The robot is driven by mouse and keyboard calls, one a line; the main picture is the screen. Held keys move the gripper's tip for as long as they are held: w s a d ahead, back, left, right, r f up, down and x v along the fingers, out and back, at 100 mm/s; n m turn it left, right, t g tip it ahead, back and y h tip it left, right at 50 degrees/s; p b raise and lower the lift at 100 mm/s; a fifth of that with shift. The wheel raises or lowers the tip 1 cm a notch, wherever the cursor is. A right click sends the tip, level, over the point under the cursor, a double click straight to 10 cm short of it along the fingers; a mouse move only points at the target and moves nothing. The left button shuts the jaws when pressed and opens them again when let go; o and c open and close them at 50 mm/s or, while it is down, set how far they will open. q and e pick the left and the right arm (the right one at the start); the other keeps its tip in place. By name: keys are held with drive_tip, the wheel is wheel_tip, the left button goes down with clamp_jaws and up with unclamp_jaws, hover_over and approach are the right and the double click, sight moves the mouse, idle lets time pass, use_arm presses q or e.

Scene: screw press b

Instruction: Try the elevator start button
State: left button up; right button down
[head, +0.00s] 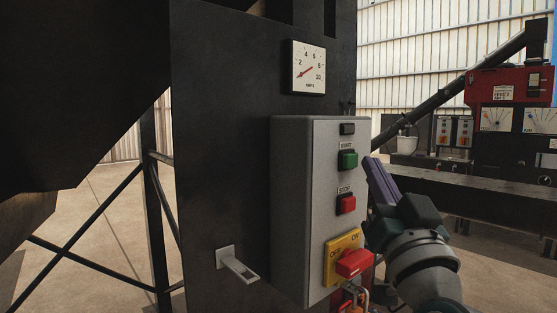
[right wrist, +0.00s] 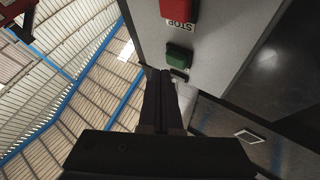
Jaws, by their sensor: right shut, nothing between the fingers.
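A grey control box (head: 291,210) is mounted on a dark metal panel. On its face are a green START button (head: 348,160), a red STOP button (head: 346,204) below it, and a small black part (head: 347,129) above it. My right gripper (head: 371,163) is shut and empty, its purple fingers just right of the green button. In the right wrist view, upside down, the fingertips (right wrist: 164,75) appear close to the green button (right wrist: 179,55); I cannot tell whether they touch anything. The red STOP button (right wrist: 179,10) is beyond. My left gripper is not in view.
Below STOP sits a red rotary switch (head: 353,263) on a yellow ON/OFF plate (head: 343,243), with a padlock (head: 359,294) beneath. A gauge (head: 308,67) is above the box. A grey bracket (head: 238,265) juts out at lower left. A bench (head: 480,181) stands behind at right.

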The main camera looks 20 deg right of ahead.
drive_tip(key=shift+w, duration=0.15)
idle(0.5)
drive_tip(key=shift+w+a, duration=0.2)
drive_tip(key=shift+w, duration=0.05)
drive_tip(key=shift+w+a+b, duration=0.15)
drive_tip(key=shift+w+b, duration=0.25)
idle(0.7)
drive_tip(key=shift+s, duration=0.1)
drive_tip(key=shift+s+d+p, duration=0.35)
drive_tip(key=shift+s+p, duration=0.2)
drive_tip(key=shift+s, duration=0.15)
drive_tip(key=shift+s, duration=0.1)
drive_tip(key=shift+s+d+p, duration=0.3)
drive_tip(key=shift+s+p, duration=0.15)
drive_tip(key=shift+s, duration=0.3)
drive_tip(key=shift+s+d+p, duration=0.35)
drive_tip(key=shift+s+p, duration=0.1)
drive_tip(key=shift+s, duration=0.3)
drive_tip(key=shift+s+d+p, duration=0.3)
drive_tip(key=shift+s+p, duration=0.15)
drive_tip(key=shift+s, duration=0.3)
